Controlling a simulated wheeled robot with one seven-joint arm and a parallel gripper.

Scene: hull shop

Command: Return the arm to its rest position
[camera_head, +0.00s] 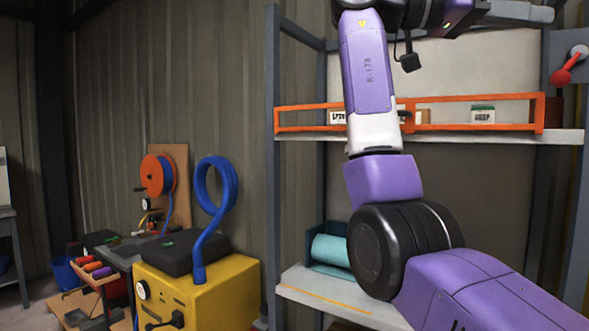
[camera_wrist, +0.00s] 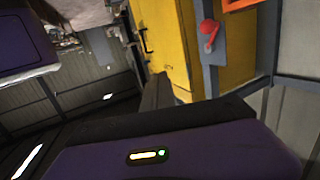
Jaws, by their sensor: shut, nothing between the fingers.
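My arm (camera_head: 368,75) rises in front of the shelf rack in the head view, and its upper end bends right at the top edge of the picture. My gripper is outside the clear part of that view. In the wrist view my gripper (camera_wrist: 157,88) shows as dark fingers beyond the purple housing with its small lit indicator. The fingers are together with nothing between them. They point toward a yellow cabinet, with no contact that I can make out.
The shelf rack (camera_head: 271,180) has an orange rail (camera_head: 300,107) near my arm. A red-handled lever (camera_head: 562,76) is at the right; a red lever also shows in the wrist view (camera_wrist: 209,32), beside the yellow cabinet (camera_wrist: 162,35). A yellow machine (camera_head: 215,285) with a blue hose stands left.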

